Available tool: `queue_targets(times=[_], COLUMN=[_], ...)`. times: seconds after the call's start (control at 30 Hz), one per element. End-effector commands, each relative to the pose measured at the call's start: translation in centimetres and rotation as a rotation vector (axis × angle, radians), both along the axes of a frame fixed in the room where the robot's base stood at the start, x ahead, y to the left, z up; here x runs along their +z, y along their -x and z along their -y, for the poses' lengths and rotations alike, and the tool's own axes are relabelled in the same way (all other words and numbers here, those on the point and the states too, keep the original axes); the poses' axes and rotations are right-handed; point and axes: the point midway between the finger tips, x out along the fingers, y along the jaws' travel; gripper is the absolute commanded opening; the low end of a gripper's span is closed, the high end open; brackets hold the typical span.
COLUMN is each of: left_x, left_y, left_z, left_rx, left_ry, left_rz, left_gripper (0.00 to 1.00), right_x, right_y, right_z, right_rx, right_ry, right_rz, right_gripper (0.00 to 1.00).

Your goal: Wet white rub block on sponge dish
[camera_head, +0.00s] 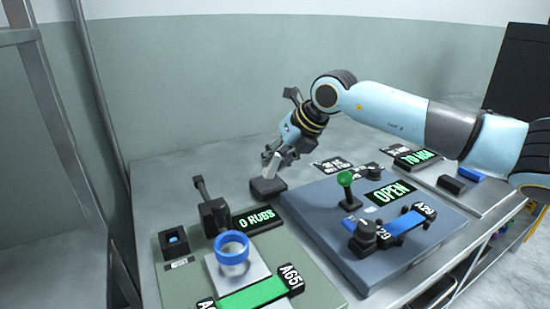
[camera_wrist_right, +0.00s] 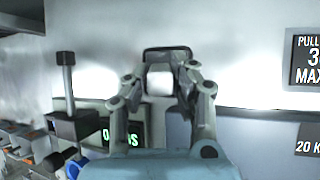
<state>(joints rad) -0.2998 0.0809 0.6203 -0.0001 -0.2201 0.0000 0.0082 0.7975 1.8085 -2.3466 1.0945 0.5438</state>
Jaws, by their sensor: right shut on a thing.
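The white rub block (camera_head: 271,168) is a small pale upright piece held in my right gripper (camera_head: 277,160). In the right wrist view the block (camera_wrist_right: 159,82) sits between the two fingers, and the gripper is shut on it. The sponge dish (camera_head: 268,189) is a dark, low, square dish on the grey table, directly below the block. Its dark rim (camera_wrist_right: 166,50) shows beyond the block in the wrist view. The block's lower end is at or just above the dish; I cannot tell if they touch. My left gripper is not in view.
A green-grey board (camera_head: 182,284) with a blue ring (camera_head: 232,240), a black lever post (camera_head: 212,212) and a "0 RUBS" display (camera_head: 259,219) lies in front. A blue-grey "OPEN" station (camera_head: 330,243) is at the right. The table left of the dish is clear.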

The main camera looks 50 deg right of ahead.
Motion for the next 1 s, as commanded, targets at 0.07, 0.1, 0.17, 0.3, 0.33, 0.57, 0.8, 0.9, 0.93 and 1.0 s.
queue_targets(times=[0.07,0.1,0.17,0.3,0.33,0.57,0.8,0.9,0.93,1.0], left_x=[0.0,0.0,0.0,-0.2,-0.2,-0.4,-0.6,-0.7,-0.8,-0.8], left_y=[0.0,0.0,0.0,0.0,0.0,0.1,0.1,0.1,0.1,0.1], left_z=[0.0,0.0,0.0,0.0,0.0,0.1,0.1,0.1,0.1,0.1], left_rx=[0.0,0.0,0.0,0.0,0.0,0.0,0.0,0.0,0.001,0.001], left_ry=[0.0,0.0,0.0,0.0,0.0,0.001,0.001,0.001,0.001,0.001], left_rz=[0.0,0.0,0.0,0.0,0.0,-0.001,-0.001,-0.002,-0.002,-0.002], left_gripper=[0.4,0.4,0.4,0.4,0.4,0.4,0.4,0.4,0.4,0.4], right_x=[0.0,0.0,0.0,-0.2,-0.2,-0.5,-0.8,-0.9,-1.0,-1.0], right_y=[0.0,0.0,0.0,0.0,0.0,0.0,0.0,0.0,0.0,0.0], right_z=[0.0,0.0,0.0,0.0,0.0,0.0,0.0,0.0,0.0,0.0], right_rx=[0.0,0.0,0.0,0.0,0.0,0.0,0.0,0.0,0.0,0.0], right_ry=[0.0,0.0,0.0,0.0,0.0,0.0,0.0,0.0,0.0,0.0], right_rz=[0.0,0.0,0.0,0.0,0.0,0.0,0.0,0.0,0.0,0.0], right_gripper=[0.0,0.0,0.0,0.0,0.0,0.0,0.0,0.0,0.0,0.0])
